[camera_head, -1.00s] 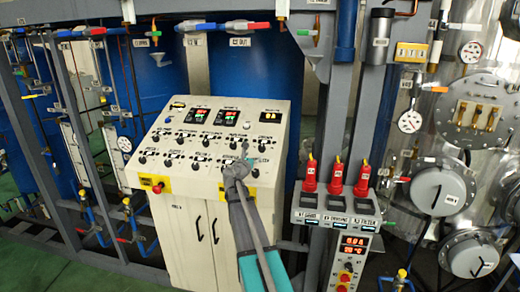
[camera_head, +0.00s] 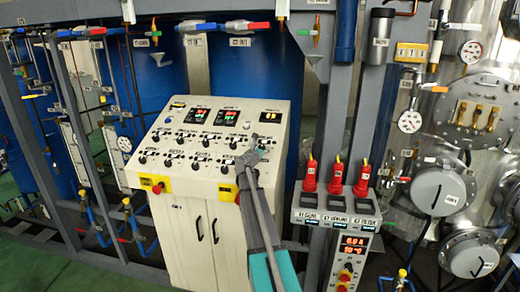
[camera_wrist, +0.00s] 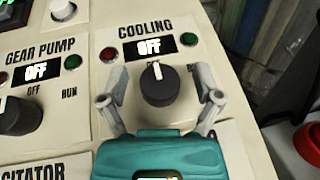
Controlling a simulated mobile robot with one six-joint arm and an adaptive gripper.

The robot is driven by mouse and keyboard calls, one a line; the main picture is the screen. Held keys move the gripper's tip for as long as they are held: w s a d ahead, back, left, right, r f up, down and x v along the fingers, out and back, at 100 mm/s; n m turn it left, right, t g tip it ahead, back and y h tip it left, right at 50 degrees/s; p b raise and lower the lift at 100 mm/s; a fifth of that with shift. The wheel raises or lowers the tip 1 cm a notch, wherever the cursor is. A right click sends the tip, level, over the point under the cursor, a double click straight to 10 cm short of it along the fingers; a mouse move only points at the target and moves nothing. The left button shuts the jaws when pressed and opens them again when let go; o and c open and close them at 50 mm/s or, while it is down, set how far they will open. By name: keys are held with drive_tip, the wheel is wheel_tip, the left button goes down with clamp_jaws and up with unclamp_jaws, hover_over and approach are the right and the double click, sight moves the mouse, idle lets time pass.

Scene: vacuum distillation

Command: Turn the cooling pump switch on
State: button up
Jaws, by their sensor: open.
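The cooling pump switch (camera_wrist: 158,84) is a black rotary knob with a white pointer line. In the wrist view its pointer stands about straight up, near the top of the knob. The display (camera_wrist: 150,47) above it, under the label COOLING, reads OFF. My gripper (camera_wrist: 162,78) is open, with one grey finger on each side of the knob; I cannot tell whether either touches it. In the head view my gripper (camera_head: 254,146) is at the upper right part of the sloped control panel and hides the knob there.
The gear pump knob (camera_wrist: 18,115) sits to the left, its display also OFF. The white control cabinet (camera_head: 185,235) carries several other knobs and a red stop button (camera_head: 157,188). A box with three red-handled plugs (camera_head: 335,215) stands to the right.

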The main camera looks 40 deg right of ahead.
drive_tip(key=c, duration=1.1)
drive_tip(key=shift+a, duration=0.55)
drive_tip(key=shift+c, duration=0.2)
drive_tip(key=shift+d, duration=0.4)
clamp_jaws()
drive_tip(key=shift+r, duration=0.1)
drive_tip(key=shift+d, duration=0.15)
